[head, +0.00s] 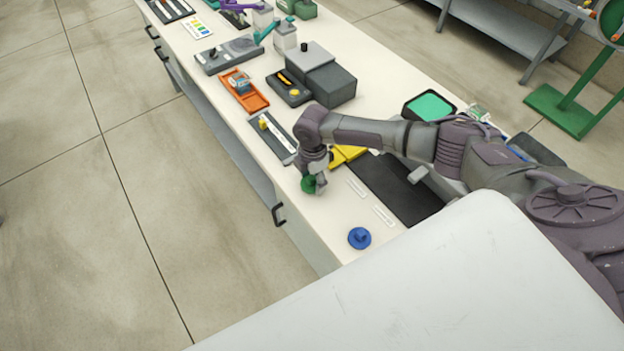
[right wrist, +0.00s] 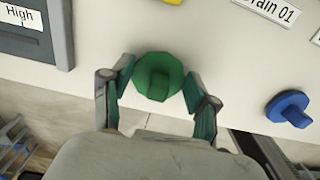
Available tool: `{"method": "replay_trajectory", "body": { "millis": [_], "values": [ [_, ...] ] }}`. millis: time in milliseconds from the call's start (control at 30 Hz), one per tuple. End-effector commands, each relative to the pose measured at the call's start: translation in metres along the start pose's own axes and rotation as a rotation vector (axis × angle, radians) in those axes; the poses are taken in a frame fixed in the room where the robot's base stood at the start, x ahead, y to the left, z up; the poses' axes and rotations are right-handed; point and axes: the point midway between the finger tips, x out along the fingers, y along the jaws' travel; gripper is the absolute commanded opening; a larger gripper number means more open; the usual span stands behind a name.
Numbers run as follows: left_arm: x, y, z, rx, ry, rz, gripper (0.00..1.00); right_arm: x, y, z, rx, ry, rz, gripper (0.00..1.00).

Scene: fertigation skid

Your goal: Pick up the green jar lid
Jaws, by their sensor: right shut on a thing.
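The green jar lid (head: 309,184) is a round disc with a raised knob, near the front edge of the white bench in the head view. In the right wrist view the lid (right wrist: 158,77) sits between the two fingers. My right gripper (head: 315,185) is shut on the green lid, and it also shows in the right wrist view (right wrist: 158,90). I cannot tell whether the lid is touching the bench. My left gripper is not in view.
A blue lid (head: 359,238) lies nearby on the bench, also seen in the right wrist view (right wrist: 288,108). A dark grey tray (head: 272,137) and a yellow part (head: 347,155) lie close to my right gripper. The bench's front edge is near.

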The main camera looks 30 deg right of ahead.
Motion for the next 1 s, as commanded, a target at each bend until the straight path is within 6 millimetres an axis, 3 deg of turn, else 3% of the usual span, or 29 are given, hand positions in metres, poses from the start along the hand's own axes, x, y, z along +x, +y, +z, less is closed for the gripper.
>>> {"method": "replay_trajectory", "body": {
  "millis": [267,700,1000],
  "values": [
    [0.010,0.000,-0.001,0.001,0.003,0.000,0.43,-0.034,0.002,0.001,0.000,0.000,0.006,0.36],
    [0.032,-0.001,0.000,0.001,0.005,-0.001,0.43,-0.090,-0.020,0.089,0.003,-0.002,0.002,0.36],
    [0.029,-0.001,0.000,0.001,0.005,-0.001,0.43,-0.114,-0.026,0.113,0.000,0.001,0.001,0.36]
  ]
}}
